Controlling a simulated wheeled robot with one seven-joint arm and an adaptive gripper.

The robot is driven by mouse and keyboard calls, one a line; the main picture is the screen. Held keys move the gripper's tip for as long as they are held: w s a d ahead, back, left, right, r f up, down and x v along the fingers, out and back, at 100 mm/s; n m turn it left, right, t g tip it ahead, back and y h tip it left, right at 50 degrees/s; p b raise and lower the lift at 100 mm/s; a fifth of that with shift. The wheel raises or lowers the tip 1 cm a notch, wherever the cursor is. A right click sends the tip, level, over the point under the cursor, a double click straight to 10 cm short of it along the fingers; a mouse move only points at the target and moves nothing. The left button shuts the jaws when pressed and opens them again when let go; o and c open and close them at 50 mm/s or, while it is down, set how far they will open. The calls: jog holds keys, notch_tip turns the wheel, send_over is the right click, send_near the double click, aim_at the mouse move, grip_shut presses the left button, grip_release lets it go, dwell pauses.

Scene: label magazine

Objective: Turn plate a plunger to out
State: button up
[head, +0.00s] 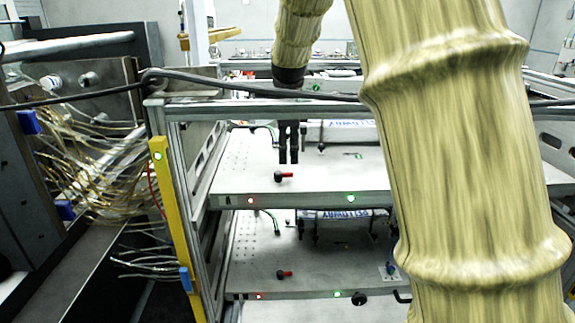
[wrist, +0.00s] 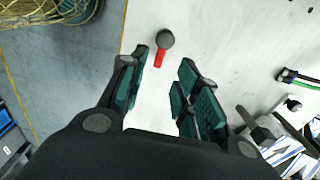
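The upper plate (head: 320,178) is a pale shelf with a small plunger (head: 282,177), a black knob with a red lever, near its front edge. In the wrist view the plunger (wrist: 165,41) lies just beyond my fingertips, its red lever pointing toward the gap between them. A like plunger (head: 284,274) sits on the lower plate (head: 320,262). I cannot read which plate is labelled a. My gripper (head: 288,158) hangs above the upper plate, behind its plunger in the head view. In the wrist view my gripper (wrist: 164,70) is open and empty, with teal pads apart.
A yellow post (head: 170,210) and metal frame stand left of the plates. Many loose wires (head: 90,150) hang further left. A black cable (head: 250,90) crosses above the upper plate. Wrapped boxes (head: 345,131) lie toward the back. My arm hides the right side.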

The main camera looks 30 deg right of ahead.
aim_at(288, 173)
jog(key=shift+f+p, duration=0.55)
jog(key=shift+f, duration=1.95)
grip_shut()
